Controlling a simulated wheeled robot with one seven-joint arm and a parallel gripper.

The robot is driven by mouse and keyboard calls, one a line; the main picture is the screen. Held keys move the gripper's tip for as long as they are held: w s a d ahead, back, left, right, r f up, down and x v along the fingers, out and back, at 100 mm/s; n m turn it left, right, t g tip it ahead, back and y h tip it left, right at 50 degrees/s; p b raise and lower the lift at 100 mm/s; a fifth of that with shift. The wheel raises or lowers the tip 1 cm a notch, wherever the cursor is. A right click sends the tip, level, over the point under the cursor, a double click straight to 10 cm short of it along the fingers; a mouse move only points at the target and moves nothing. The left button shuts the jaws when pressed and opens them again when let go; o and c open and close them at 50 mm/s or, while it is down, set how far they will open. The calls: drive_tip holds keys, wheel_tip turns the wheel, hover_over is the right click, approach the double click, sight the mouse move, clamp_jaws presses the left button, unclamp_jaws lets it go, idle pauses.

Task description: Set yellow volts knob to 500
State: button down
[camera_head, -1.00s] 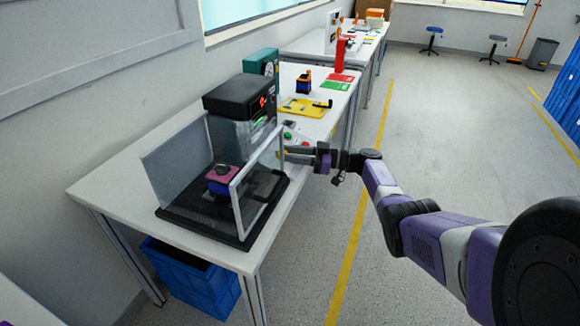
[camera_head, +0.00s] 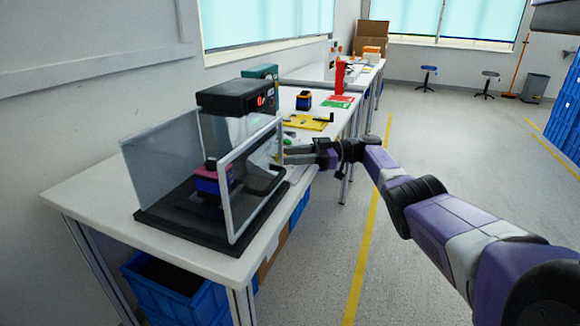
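I cannot make out a yellow volts knob in this view. My gripper (camera_head: 298,155) is at the right edge of the near table, beside the guarded black machine (camera_head: 237,98), with its fingers pointing left. Its two fingers look slightly apart with nothing seen between them. A small panel with a green spot (camera_head: 290,134) shows just behind the gripper and is partly hidden by it and the machine. Any knob on it is too small or covered to see.
The machine's clear guard with a grey frame (camera_head: 224,190) stands close left of my gripper. Blue crates (camera_head: 205,300) sit under the table. The floor to the right is open.

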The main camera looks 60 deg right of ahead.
sight(308, 166)
idle(0.6)
drive_tip(key=c, duration=1.3)
unclamp_jaws()
drive_tip(key=b+v, duration=0.4)
drive_tip(key=v, duration=0.1)
drive_tip(key=shift+s+d+f+b, duration=0.1)
drive_tip(key=shift+d+f+b, duration=0.1)
drive_tip(key=shift+f+b, duration=0.1)
drive_tip(key=shift+s+d+b, duration=0.3)
drive_tip(key=shift+s+b, duration=0.15)
drive_tip(key=shift+b, duration=0.5)
drive_tip(key=shift+s+d+r+b, duration=0.35)
drive_tip(key=shift+s+b, duration=0.15)
drive_tip(key=shift+b, duration=0.3)
